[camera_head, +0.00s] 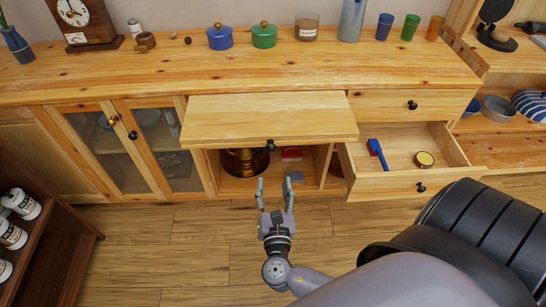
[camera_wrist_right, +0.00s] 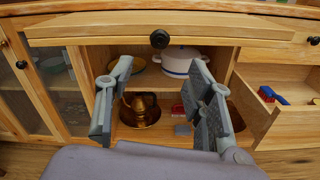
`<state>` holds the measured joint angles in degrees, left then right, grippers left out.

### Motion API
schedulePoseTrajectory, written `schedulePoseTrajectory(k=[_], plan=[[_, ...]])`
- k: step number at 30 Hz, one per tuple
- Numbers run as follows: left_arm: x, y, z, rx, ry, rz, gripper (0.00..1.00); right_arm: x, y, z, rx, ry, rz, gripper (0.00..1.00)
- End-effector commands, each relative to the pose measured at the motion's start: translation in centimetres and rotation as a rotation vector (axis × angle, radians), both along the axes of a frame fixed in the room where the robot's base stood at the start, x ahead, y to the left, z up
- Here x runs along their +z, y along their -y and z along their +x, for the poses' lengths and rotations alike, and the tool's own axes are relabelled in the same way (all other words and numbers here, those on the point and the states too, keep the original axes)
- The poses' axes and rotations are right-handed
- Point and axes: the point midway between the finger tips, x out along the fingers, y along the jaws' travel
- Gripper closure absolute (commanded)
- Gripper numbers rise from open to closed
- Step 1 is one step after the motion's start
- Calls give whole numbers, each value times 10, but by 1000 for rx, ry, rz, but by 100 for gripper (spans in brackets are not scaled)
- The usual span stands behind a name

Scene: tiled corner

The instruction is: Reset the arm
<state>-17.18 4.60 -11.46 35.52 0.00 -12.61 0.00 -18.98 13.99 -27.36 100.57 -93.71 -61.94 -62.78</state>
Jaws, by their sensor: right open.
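My right gripper (camera_head: 275,196) is open and empty in the head view, in front of the open middle compartment of the wooden sideboard (camera_head: 230,83). In the right wrist view its two fingers (camera_wrist_right: 165,100) stand wide apart, with nothing between them. The compartment's flap door (camera_head: 270,117) is raised above the gripper, its black knob (camera_head: 270,145) near the front edge. Inside are a brass-coloured pot (camera_head: 245,162), a red item (camera_head: 291,154) and a small grey item (camera_head: 295,177). A white pot (camera_wrist_right: 183,60) shows on the upper shelf in the wrist view. My left gripper is not in view.
An open drawer (camera_head: 440,181) to the right holds a blue-handled brush (camera_head: 377,153) and a small round item (camera_head: 424,159). A dark shelf (camera_head: 60,235) with white jars stands at the left. Wooden floor (camera_head: 200,245) is clear left of my arm.

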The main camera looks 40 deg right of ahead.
Motion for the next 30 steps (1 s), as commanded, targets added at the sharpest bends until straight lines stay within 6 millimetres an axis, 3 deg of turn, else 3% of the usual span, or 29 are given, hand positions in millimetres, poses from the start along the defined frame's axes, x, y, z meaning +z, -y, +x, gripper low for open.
schedulePoseTrajectory(k=[15, 19, 23, 25, 30], plan=[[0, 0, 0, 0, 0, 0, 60, 0, 0, 0, 0, -1, 1, 52], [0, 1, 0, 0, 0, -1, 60, -21, 2, -1, 0, -35, 46, 52], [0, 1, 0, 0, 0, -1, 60, -86, 8, -10, -14, -138, 216, 52], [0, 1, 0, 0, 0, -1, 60, -136, 12, -23, -45, -211, 358, 52], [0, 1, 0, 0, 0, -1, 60, -254, 15, -80, -217, -351, 769, 52]])
